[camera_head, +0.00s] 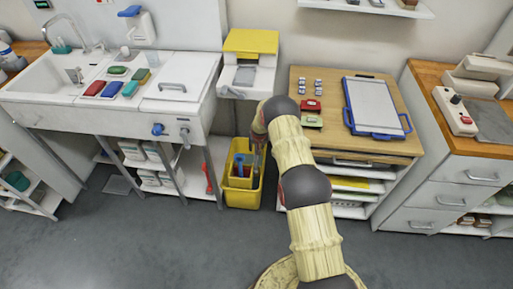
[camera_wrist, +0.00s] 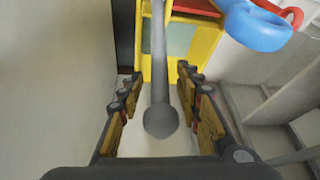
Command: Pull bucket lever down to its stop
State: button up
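The yellow bucket (camera_head: 243,192) stands on the floor between the sink unit and the wooden-topped cabinet. In the wrist view its yellow frame (camera_wrist: 205,45) fills the top middle. The bucket lever (camera_wrist: 160,120) is a grey rod with a rounded end, pointing toward the wrist camera. My gripper (camera_wrist: 158,88) is open, with one finger on each side of the lever; a gap shows on both sides. In the head view my gripper (camera_head: 256,158) reaches down over the bucket, and my arm hides part of it. I cannot make out the lever clearly there.
A red handle (camera_head: 208,178) hangs left of the bucket by the sink unit's leg. In the wrist view a blue part (camera_wrist: 258,25) and a red loop (camera_wrist: 291,16) are close at top right. A pale wall surface (camera_wrist: 55,90) is left of the fingers.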

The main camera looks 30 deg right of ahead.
jog(key=shift+c, duration=0.2)
grip_shut()
dwell(0.3)
dwell(0.3)
